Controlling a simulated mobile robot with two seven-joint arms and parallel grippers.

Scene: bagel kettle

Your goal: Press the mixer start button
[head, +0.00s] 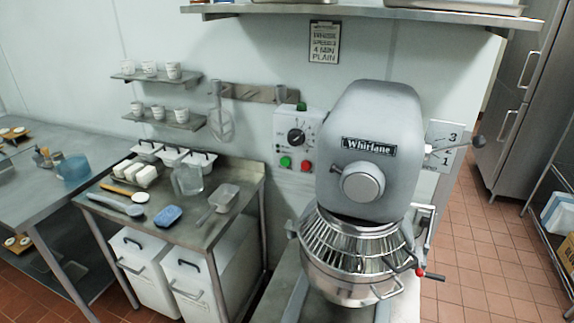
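A large grey mixer (372,140) labelled "Whirlane" stands right of centre in the head view. Its steel bowl (352,285) sits below the head, with a wire guard (345,240) over it. A pale control box (280,128) is on the wall just left of the mixer head. It carries a black dial (296,136), with a green button (285,162) and a red button (306,166) below. Both buttons are unobstructed; any label on them is too small to read. Neither of my grippers is in view.
A steel table (230,205) left of the mixer holds a clear jug (187,180), a scoop (222,197) and a blue sponge (168,215). White bins (140,262) stand under it. A shelf (360,11) runs above the mixer. Tiled floor (480,240) is open at right.

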